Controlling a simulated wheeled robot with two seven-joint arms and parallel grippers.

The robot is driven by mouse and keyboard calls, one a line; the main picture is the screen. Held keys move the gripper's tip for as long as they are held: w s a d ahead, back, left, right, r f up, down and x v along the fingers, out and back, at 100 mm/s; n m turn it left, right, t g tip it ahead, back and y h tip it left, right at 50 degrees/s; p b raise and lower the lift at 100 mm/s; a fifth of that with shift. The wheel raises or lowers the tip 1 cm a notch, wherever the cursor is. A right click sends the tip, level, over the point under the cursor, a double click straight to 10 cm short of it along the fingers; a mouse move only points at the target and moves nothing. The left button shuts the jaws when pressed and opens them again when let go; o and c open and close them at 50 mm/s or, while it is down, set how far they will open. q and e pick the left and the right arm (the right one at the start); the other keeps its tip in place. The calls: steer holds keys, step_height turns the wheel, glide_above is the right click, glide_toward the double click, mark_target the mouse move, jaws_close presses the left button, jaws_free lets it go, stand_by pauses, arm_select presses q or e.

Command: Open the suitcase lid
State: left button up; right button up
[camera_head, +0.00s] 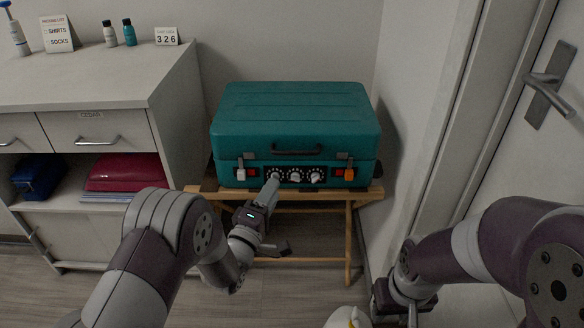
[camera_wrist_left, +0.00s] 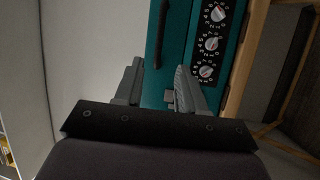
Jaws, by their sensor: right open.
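The teal suitcase (camera_head: 295,115) lies flat with its lid shut on a wooden rack. Its front has a dark handle (camera_head: 297,151), three number dials (camera_head: 296,176), a pale left latch (camera_head: 241,171) beside a red square, and an orange right latch (camera_head: 349,172) beside another. My left gripper (camera_head: 272,187) is in front of the suitcase front, near the leftmost dial. In the left wrist view its fingers (camera_wrist_left: 158,85) stand apart, with a small grey latch part (camera_wrist_left: 171,98) showing between them; contact cannot be told. My right gripper (camera_head: 402,312) is low at the right, away from the suitcase, its fingers partly hidden.
The wooden rack (camera_head: 300,194) stands close to the right wall. A cabinet (camera_head: 90,85) at left has bottles and cards on top and a red case (camera_head: 125,172) and blue bag (camera_head: 38,177) on its shelf. A door with a handle (camera_head: 550,82) is at right.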

arm_select(q)
steer(key=b, duration=0.3)
glide_toward(291, 157)
steer(key=w+d+r, duration=0.3)
steer(key=d+r, duration=0.1)
steer(key=r, duration=0.1)
steer(key=shift+w+r, duration=0.1)
steer(key=shift+w, duration=0.6)
jaws_close()
